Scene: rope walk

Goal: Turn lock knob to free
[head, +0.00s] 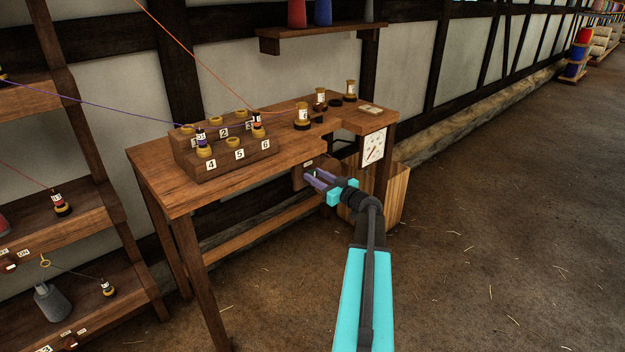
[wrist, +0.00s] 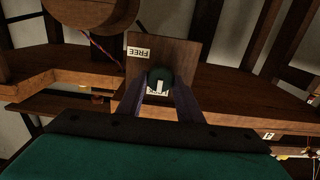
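The lock knob (wrist: 160,74) is a dark round knob with a white pointer mark, on a brown wooden block (wrist: 182,52) at the table front. In the wrist view its mark points down toward a partly hidden white label (wrist: 157,93). A FREE label (wrist: 138,53) is on the block's left side. My gripper (head: 315,178) is at the block in the head view. In the wrist view its two purple fingers are apart, with the knob between their tips. Whether they press on it cannot be told.
The wooden table (head: 175,190) bears a numbered stepped rack (head: 215,165) with spools. A dial card (head: 374,147) hangs at its right end, above a wooden bin (head: 395,195). Shelves (head: 80,225) stand at left. The floor to the right is clear.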

